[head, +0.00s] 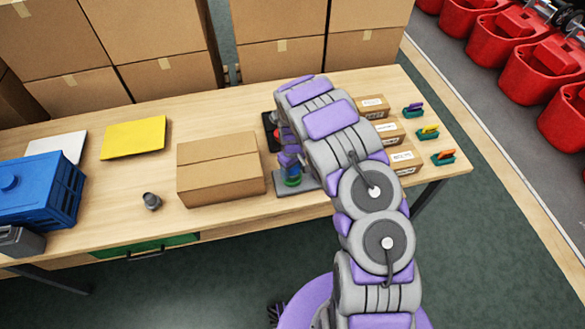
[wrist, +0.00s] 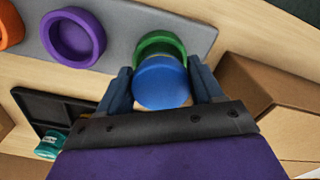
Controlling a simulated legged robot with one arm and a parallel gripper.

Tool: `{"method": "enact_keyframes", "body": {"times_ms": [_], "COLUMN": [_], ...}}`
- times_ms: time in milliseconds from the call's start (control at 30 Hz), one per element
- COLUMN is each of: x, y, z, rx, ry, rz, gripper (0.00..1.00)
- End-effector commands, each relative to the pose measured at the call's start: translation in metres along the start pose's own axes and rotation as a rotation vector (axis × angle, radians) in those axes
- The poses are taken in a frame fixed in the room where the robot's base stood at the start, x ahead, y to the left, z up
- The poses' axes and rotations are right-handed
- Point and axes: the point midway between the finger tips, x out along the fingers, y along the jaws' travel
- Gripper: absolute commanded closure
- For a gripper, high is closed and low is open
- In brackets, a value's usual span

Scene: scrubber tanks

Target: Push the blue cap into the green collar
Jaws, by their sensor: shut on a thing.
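The blue cap (wrist: 161,82) is between the two fingers of my gripper (wrist: 160,72) in the wrist view, and the gripper is shut on it. The green collar (wrist: 160,40) is a ring on a grey plate (wrist: 120,28), just beyond the cap. The cap overlaps the collar's near part in that view, so I cannot tell whether they touch. In the head view the green collar (head: 292,182) shows below the blue cap (head: 291,170), with my gripper (head: 290,160) above, partly hidden by my arm.
A purple collar (wrist: 73,37) and an orange collar (wrist: 9,22) share the plate. A cardboard box (head: 220,168) stands close left of the plate, and a black tray (wrist: 60,106) lies nearby. Small boxes (head: 388,133) stand to the right.

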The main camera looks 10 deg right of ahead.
Motion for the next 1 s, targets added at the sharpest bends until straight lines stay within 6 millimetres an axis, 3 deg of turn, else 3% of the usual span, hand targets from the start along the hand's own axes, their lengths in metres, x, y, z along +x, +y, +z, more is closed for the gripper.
{"method": "enact_keyframes", "body": {"times_ms": [1000], "x": [0.01], "y": [0.0], "z": [0.0], "rx": [0.0], "ry": [0.0], "rz": [0.0], "gripper": [0.63]}}
